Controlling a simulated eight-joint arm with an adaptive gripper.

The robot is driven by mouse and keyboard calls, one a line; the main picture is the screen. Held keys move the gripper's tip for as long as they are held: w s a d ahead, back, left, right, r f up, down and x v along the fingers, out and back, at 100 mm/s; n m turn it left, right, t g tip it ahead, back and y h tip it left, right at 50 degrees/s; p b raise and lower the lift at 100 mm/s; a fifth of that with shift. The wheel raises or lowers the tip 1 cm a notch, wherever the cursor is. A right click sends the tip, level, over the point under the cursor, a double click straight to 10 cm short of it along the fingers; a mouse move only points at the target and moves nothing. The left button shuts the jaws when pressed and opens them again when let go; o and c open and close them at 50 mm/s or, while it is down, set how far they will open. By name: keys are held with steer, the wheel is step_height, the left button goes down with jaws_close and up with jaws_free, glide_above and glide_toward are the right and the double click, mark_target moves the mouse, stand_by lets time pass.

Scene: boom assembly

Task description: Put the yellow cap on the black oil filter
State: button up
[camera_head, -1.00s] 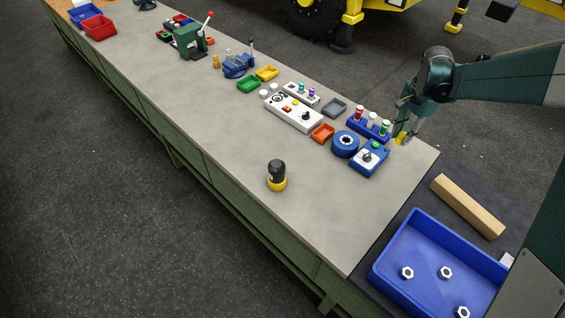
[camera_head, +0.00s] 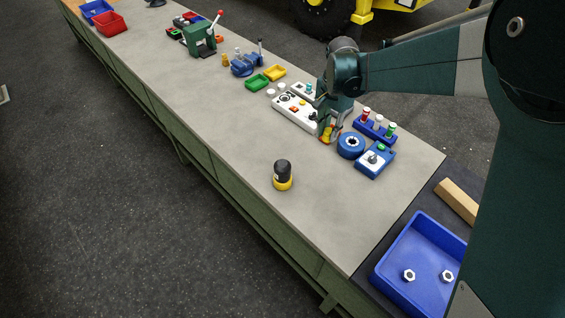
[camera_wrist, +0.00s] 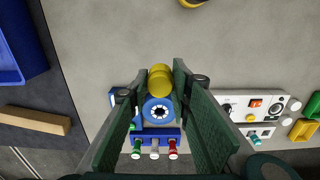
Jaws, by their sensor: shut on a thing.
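The black oil filter (camera_head: 283,168) stands upright on the bench with a yellow ring around its base (camera_head: 283,184). In the wrist view only a bit of yellow at the top edge (camera_wrist: 192,2) appears to belong to it. My gripper (camera_wrist: 160,82) is shut on the yellow cap (camera_wrist: 160,80), which sits between the fingertips. In the head view my gripper (camera_head: 327,136) is above the bench, up and to the right of the filter and apart from it. The cap is small and partly hidden there.
A blue ring-shaped part (camera_head: 351,145), a blue block with a knob (camera_head: 375,160) and a white control panel (camera_head: 292,110) lie close to my gripper. A blue bin (camera_head: 388,283) with nuts stands at the right. The bench around the filter is clear.

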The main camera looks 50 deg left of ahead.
steer(key=s+a+n, duration=0.1)
steer(key=s+a, duration=0.3)
steer(key=s, duration=0.3)
steer(key=s+a+r+n, duration=0.1)
steer(key=s+a, duration=0.3)
steer(key=s, duration=0.3)
steer(key=shift+s+r+n+p, duration=0.25)
steer(key=shift+s+n+p, duration=0.05)
steer(key=shift+p, duration=0.1)
steer(key=shift+a, duration=0.1)
glide_above(283, 163)
steer(key=shift+a+f, duration=0.1)
steer(key=shift+f, duration=3.05)
steer(key=shift+f+p, duration=0.3)
steer(key=shift+f, duration=1.55)
steer(key=shift+f, duration=0.2)
steer(key=o, duration=0.7)
steer(key=shift+r, duration=0.25)
